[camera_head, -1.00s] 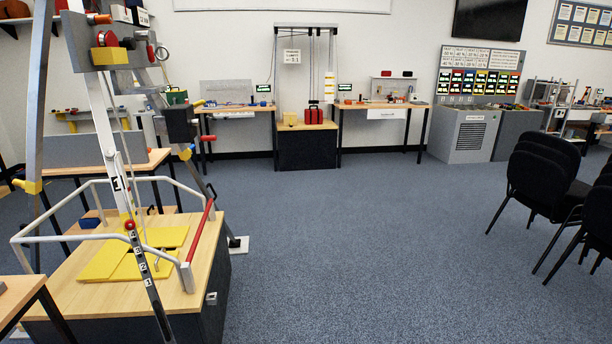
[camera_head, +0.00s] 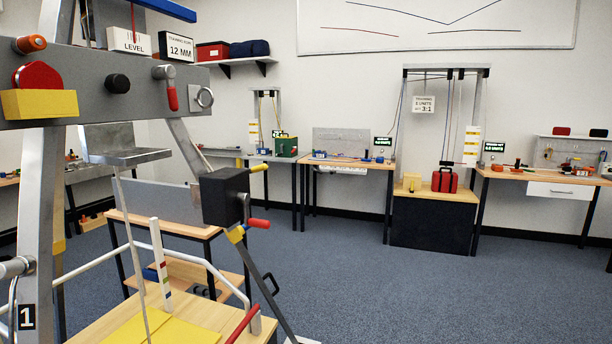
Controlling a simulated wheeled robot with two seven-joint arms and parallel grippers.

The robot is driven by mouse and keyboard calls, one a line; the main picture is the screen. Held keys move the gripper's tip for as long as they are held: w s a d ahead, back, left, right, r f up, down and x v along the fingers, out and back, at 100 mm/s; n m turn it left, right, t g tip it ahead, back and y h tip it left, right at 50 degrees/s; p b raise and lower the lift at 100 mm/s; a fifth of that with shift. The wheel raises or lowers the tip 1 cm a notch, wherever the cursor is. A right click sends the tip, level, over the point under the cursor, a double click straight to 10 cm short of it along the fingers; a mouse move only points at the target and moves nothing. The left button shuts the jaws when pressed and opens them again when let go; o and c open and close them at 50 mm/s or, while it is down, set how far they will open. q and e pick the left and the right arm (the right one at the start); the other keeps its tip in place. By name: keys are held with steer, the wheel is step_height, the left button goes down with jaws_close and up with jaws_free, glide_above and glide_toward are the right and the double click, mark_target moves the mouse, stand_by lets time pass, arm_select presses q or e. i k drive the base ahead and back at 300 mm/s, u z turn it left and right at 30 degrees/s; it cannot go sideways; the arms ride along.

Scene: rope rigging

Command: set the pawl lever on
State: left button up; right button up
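A tall rigging stand fills the left side, with a grey top beam (camera_head: 135,80). No label names the pawl lever, so I cannot tell which handle it is. One candidate is a red-gripped lever (camera_head: 171,92), which hangs down from a grey pivot on the beam. Lower down, a black box (camera_head: 224,196) on the slanted leg carries a short yellow-tipped lever (camera_head: 259,168) near its top. A red-ended handle (camera_head: 258,223) sticks out from the box's right side. Neither of my grippers is in view.
The stand's wooden base (camera_head: 190,318) has white rails and a red bar (camera_head: 243,325). A slanted leg reaches the floor at its right. A wooden table (camera_head: 160,228) stands behind. Blue carpet (camera_head: 400,295) is open to the right, up to benches along the wall.

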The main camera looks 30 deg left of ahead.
mark_target(262, 167)
steer(key=i, duration=2.95)
steer(key=u, duration=2.25)
